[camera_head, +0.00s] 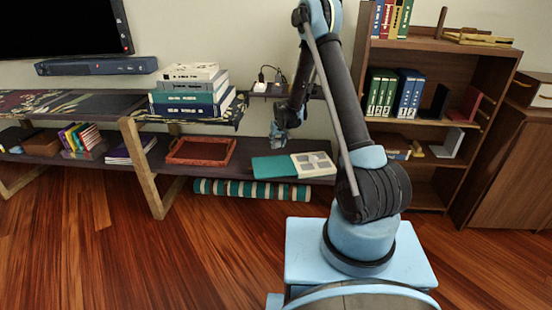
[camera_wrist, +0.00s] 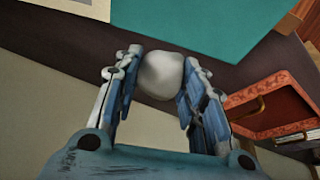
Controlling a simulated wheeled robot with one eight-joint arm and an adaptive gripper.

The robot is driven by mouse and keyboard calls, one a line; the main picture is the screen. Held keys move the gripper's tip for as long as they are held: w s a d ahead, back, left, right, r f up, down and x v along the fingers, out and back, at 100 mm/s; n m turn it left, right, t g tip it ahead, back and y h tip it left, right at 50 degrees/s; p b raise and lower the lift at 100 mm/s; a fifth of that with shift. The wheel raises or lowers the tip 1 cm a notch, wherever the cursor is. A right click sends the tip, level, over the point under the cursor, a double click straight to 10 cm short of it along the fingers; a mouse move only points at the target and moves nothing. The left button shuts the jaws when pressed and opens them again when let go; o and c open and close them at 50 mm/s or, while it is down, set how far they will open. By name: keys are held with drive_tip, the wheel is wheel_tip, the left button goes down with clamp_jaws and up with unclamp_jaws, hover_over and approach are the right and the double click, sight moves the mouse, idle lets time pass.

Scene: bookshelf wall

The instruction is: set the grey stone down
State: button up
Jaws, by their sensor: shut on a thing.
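The grey stone (camera_wrist: 160,74) looks pale, smooth and rounded in the wrist view. My gripper (camera_wrist: 164,66) is shut on it, with a finger on each side. In the head view my gripper (camera_head: 279,140) hangs in front of the wall, above the low shelf, and the stone cannot be made out.
The red tray (camera_head: 171,160) sits on the lower shelf (camera_head: 242,153), left of the teal book (camera_head: 272,167) and a pale grid-patterned item (camera_head: 313,165). A stack of books (camera_head: 188,98) stands on the upper shelf. Bare shelf shows between tray and teal book.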

sight(276, 158)
drive_tip(key=shift+f, duration=3.8)
drive_tip(key=o, duration=1.2)
